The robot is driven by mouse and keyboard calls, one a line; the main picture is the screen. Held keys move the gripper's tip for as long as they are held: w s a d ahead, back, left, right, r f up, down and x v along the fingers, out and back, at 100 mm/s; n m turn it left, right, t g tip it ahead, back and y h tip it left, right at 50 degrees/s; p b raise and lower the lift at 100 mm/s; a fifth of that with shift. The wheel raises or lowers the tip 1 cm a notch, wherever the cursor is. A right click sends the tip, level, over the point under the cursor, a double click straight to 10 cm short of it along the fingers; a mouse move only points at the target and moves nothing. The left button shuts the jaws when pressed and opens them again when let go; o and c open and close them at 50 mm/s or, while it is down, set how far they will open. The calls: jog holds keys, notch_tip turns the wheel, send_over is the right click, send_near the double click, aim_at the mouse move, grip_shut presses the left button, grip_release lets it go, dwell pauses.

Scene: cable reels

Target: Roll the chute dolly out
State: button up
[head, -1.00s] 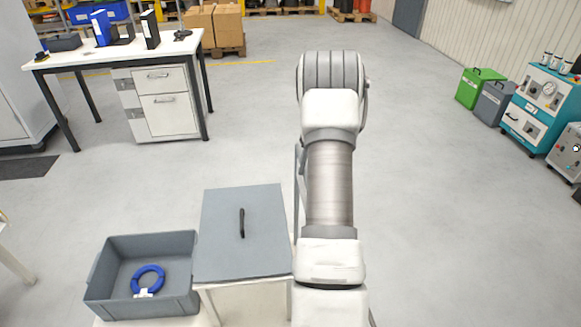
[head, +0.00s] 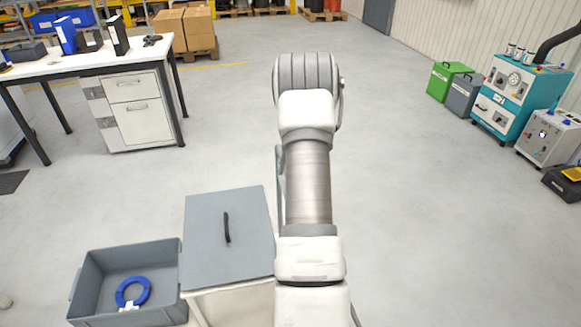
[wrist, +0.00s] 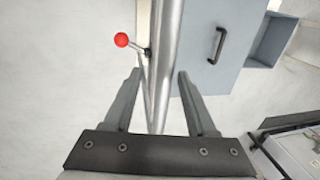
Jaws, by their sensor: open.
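In the wrist view, a bright metal pole (wrist: 165,45) runs lengthwise between the two fingers of my gripper (wrist: 159,74). The fingers are open, with a gap on the right side of the pole. A lever with a red ball knob (wrist: 121,40) joins the pole on its left side. A grey flat lid with a black handle (wrist: 205,65) lies beyond the pole; in the head view the lid (head: 228,268) tops a pale stand left of my arm. I cannot tell which of these parts make up the chute dolly. My arm hides my gripper in the head view.
A grey open bin (head: 85,290) with a blue ring (head: 133,291) stands left of the lid. A white desk (head: 95,56) with drawers is at the upper left. Teal and white machines (head: 515,100) line the right wall.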

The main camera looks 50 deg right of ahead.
notch_tip(320, 180, up, 17)
jog(key=s+d+p, duration=0.2)
jog(key=p, duration=0.1)
jog(key=shift+d+p, duration=0.35)
jog(key=shift+d, duration=0.05)
jog(key=s+a+r+n+t+p, duration=0.1)
jog(key=a+r+p, duration=0.2)
jog(key=a+r, duration=0.9)
jog(key=a+r+n+t+p, duration=0.15)
jog(key=a+r, duration=0.65)
jog(key=a, duration=0.9)
jog(key=s+a+r+n+p, duration=0.1)
jog(key=s+a+r+p, duration=0.25)
jog(key=s+a, duration=0.6)
jog(key=s+a+f+n+t+h+p, duration=0.1)
jog(key=s+a+f+n+t+p, duration=0.1)
jog(key=s+a, duration=0.3)
jog(key=shift+s+f+n+h, duration=0.15)
jog(key=shift+s+n+h, duration=0.25)
jog(key=shift+s+n, duration=0.4)
